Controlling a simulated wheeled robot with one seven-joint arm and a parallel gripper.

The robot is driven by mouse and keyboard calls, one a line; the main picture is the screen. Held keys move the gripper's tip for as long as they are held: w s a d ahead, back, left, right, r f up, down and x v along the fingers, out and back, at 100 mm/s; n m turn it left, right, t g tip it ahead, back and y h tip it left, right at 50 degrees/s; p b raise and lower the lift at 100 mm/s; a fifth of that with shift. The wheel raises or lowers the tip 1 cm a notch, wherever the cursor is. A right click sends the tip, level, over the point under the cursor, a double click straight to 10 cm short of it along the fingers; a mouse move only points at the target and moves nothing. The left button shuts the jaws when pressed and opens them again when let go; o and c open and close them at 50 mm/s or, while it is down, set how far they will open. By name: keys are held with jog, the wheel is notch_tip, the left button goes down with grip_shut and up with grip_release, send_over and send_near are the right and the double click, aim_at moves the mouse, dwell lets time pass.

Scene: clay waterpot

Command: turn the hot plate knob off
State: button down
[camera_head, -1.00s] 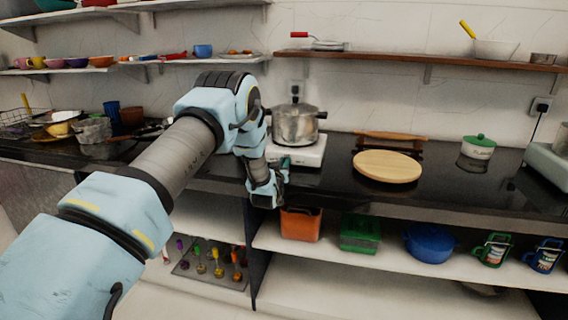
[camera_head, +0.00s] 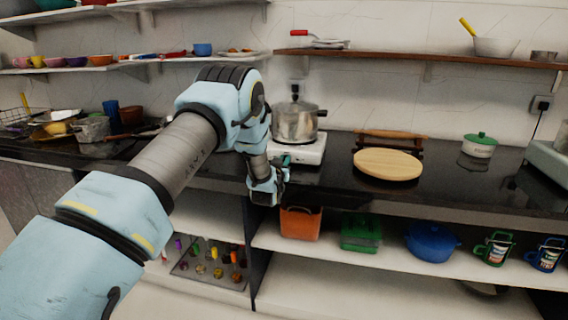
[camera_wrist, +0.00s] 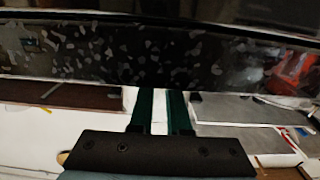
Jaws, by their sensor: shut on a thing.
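The white hot plate (camera_head: 312,153) stands on the dark counter with a steel lidded pot (camera_head: 295,123) on it. My gripper (camera_head: 285,161) is at the front left of the hot plate, low by the counter's front edge. In the wrist view its two dark green fingers (camera_wrist: 161,108) stand close together with a narrow pale gap between them. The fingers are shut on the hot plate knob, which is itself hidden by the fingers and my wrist. The knob's angle cannot be seen.
A round wooden board (camera_head: 388,164) lies to the right of the hot plate. A white pot with a green lid (camera_head: 480,146) stands further right. An orange bin (camera_head: 300,223) and a green box (camera_head: 361,232) are on the shelf below. The right counter is mostly clear.

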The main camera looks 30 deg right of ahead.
jog(key=c, duration=0.9)
grip_release()
jog(key=b+v, duration=0.2)
jog(key=v, duration=0.8)
jog(key=shift+s+a, duration=0.25)
jog(key=shift+s, duration=0.05)
